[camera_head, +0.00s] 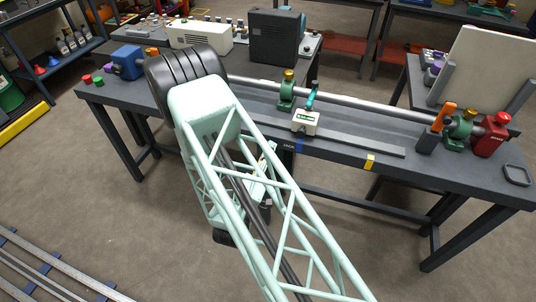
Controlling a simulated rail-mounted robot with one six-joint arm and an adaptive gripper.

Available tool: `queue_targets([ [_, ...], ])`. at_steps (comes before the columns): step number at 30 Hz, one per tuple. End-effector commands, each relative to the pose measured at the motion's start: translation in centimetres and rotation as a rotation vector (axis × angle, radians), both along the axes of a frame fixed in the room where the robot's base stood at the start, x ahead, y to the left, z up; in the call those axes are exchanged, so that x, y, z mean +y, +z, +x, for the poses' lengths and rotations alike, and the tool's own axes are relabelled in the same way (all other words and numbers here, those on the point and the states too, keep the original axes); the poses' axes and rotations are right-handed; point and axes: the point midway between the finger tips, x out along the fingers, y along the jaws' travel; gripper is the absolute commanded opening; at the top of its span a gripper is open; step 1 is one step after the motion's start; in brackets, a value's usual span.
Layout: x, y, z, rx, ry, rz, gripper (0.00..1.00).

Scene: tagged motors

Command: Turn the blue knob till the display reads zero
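I cannot make out a blue knob or a readable display. A blue box (127,61) sits at the bench's left end, with a small purple part beside it; whether it carries a knob is too small to tell. My pale-green lattice arm crosses the middle and hides part of the bench. A dark part at the arm's lower end, perhaps my gripper (265,207), shows in front of the bench; its fingers cannot be made out.
The dark bench (350,142) carries a long metal bar (355,101), a green support (286,92) and a red unit (491,136) with an orange handle (444,116) nearby. Red and green knobs (92,79) lie at the left corner.

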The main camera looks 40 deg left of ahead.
Motion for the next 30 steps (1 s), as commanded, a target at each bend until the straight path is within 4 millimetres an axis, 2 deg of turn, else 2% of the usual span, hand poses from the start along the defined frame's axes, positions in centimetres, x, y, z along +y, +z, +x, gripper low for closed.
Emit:
queue_targets([
  [21, 0.18, -0.39, -0.07, 0.182, 0.0, 0.555, 0.16],
  [30, 0.25, -0.4, -0.1, 0.241, 0.0, 0.737, 0.16],
])
